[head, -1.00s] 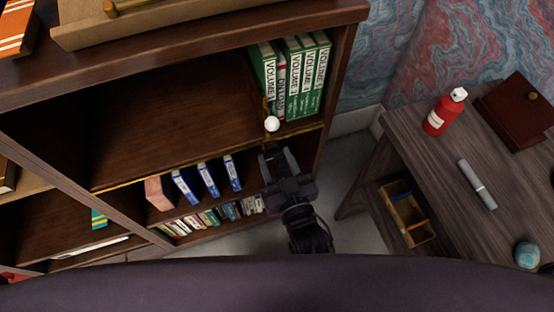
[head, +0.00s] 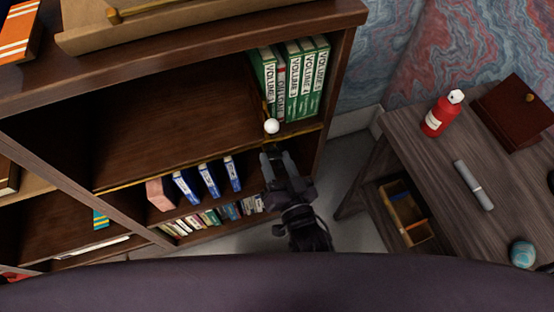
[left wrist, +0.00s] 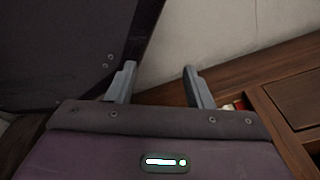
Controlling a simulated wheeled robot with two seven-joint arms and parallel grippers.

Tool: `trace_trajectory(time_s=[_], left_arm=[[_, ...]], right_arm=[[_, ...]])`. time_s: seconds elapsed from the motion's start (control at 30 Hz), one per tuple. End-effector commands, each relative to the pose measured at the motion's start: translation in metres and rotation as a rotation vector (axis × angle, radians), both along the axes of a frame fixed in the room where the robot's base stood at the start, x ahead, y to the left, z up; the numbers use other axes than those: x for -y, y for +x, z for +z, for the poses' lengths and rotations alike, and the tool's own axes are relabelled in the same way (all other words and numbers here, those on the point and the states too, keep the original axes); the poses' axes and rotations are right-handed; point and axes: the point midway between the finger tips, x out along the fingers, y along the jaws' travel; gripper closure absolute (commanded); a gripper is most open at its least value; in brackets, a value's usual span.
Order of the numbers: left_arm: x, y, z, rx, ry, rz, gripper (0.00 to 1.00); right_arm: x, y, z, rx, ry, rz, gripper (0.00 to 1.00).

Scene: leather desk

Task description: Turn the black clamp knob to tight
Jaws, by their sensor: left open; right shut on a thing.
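My right gripper (head: 276,157) is in front of the bookcase, below a small white ball (head: 271,126) at the front edge of the middle shelf. Its two grey fingers point up toward that edge with a gap between them, shut on a small dark thing at the fingertips, which I take to be the black clamp knob. The knob is tiny and mostly lost against the dark wood, so its setting cannot be read. My left gripper (left wrist: 160,84) is open and empty in the left wrist view, its two fingers spread apart; it is outside the head view.
Green volumes (head: 291,80) stand on the shelf behind the ball. Blue-spined books (head: 209,180) stand on the lower shelf. At right a wooden desk (head: 425,165) holds a red bottle (head: 436,117), a grey cylinder (head: 473,185) and a brown box (head: 515,110). Floor shows between bookcase and desk.

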Motion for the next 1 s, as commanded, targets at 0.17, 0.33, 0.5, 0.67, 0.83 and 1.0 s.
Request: trace_trajectory(time_s=[0.17,0.33,0.5,0.67,0.83,1.0], left_arm=[[-0.001,-0.009,0.000,-0.003,-0.001,-0.001,0.53],[-0.001,-0.020,0.000,-0.010,-0.002,-0.002,0.53],[-0.002,-0.030,0.000,-0.016,-0.001,-0.004,0.53],[-0.005,-0.037,0.000,-0.017,0.000,-0.006,0.53],[-0.008,-0.044,0.001,-0.017,0.002,-0.008,0.53],[-0.011,-0.057,0.002,-0.025,0.003,-0.009,0.53]], right_arm=[[0.001,0.000,0.000,-0.054,0.160,-0.002,0.81],[0.001,0.000,0.000,-0.103,0.314,-0.003,0.81],[0.002,0.001,0.000,-0.152,0.468,-0.003,0.81],[0.002,0.000,-0.001,-0.201,0.612,-0.002,0.81],[0.002,0.001,-0.001,-0.248,0.762,-0.003,0.81],[0.002,0.000,-0.002,-0.292,0.894,-0.004,0.81]])
